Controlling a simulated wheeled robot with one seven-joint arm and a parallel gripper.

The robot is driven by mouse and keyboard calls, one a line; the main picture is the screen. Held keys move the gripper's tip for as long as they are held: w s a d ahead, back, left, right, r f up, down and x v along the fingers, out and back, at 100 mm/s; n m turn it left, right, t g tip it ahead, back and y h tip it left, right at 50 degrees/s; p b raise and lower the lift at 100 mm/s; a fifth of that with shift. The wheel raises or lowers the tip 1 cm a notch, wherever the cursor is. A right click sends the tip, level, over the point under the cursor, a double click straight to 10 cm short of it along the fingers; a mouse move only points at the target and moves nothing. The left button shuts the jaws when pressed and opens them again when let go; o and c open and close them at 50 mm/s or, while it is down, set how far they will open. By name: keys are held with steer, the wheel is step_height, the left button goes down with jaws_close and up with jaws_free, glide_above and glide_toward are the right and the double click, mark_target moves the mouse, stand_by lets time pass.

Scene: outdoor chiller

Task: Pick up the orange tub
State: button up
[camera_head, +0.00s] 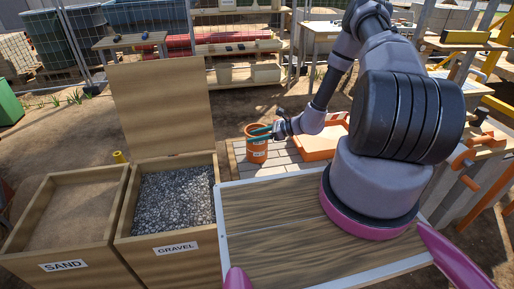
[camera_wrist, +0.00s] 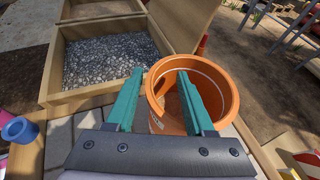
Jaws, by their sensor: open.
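The orange tub (camera_head: 257,149) stands upright on the grey paving just beyond the wooden table top in the head view. It is a round bucket with a light band near the rim. My gripper (camera_head: 262,132) is over the tub's mouth in the head view, reaching in from the right. In the wrist view the tub (camera_wrist: 222,75) is right of centre, and its open mouth shows. My gripper (camera_wrist: 158,78) is open, with two teal fingers. The right finger overlaps the tub's mouth, and the left finger lies left of the rim, in front of the gravel box. Contact with the wall cannot be told.
The gravel box (camera_head: 171,245) with its raised lid (camera_head: 161,105) stands left of the tub, and the sand box (camera_head: 62,268) is beside it. A shallow orange tray (camera_head: 318,147) lies right of the tub. A blue cup-like thing (camera_wrist: 20,130) is at the wrist view's left.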

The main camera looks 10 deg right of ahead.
jaws_close()
stand_by(1.3)
